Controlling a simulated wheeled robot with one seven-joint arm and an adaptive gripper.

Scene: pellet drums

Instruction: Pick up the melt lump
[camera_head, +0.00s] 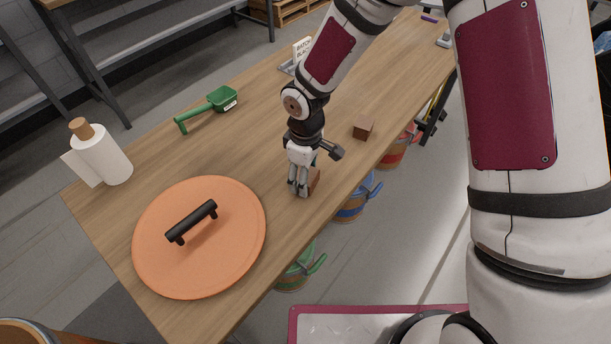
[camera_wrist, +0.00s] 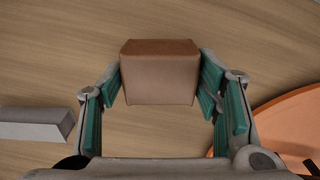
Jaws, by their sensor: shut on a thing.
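A brown, box-shaped lump (camera_head: 314,181), which I take for the melt lump, is at my gripper (camera_head: 302,188), near the table's front edge. In the wrist view the lump (camera_wrist: 160,72) sits between the two teal-padded fingers of my gripper (camera_wrist: 160,88). The gripper is shut on it, one finger pad at each side. In the head view the fingers hide part of the lump. I cannot tell whether it rests on the table or is slightly raised. A second, similar brown block (camera_head: 363,128) stands apart on the table, farther back and to the right.
An orange lid (camera_head: 225,262) with a black handle lies left of my gripper on the wooden table (camera_head: 262,125). Green (camera_head: 296,272), blue (camera_head: 352,206) and red (camera_head: 393,154) drums stand below the front edge.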

